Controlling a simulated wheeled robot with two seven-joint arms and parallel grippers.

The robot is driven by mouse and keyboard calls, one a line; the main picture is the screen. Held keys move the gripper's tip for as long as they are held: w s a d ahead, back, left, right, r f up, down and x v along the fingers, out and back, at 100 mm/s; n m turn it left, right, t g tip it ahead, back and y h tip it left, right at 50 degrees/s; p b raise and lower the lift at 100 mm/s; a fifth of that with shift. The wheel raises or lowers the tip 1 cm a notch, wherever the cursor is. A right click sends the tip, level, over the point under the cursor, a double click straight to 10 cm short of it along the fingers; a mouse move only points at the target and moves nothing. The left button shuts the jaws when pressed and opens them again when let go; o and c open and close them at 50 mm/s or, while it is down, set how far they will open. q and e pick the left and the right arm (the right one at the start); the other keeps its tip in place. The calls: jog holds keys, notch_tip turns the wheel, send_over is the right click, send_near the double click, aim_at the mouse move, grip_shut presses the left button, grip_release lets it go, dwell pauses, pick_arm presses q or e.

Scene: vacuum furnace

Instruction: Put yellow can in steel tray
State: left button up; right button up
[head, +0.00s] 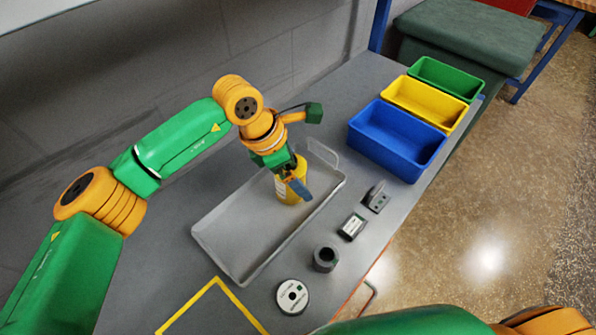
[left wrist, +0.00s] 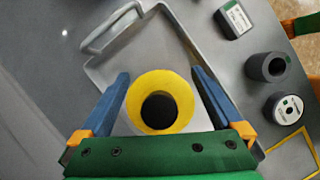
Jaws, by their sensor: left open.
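The yellow can (head: 290,190) stands upright inside the steel tray (head: 225,240), toward the tray's far right end. My left gripper (head: 298,188) is directly above and around the can in the head view. In the left wrist view the can's round yellow top (left wrist: 157,102) with a dark centre lies between the two blue fingers of the open left gripper (left wrist: 160,85). Gaps show between the fingers and the can. The steel tray (left wrist: 110,62) with its raised handle also shows there. My right gripper is not in view; only part of that arm shows at the bottom right.
Blue (head: 397,140), yellow (head: 425,102) and green (head: 446,79) bins stand at the table's far right. Small parts, including a dark ring (head: 325,259) and a white-faced disc (head: 292,297), lie right of the tray. A yellow outline (head: 215,284) marks the table's front.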

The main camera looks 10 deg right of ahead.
pick_arm(q)
jog(key=b+v, duration=0.1)
jog(key=v, duration=1)
jog(key=shift+a+r, duration=0.15)
jog(key=shift+r, duration=0.15)
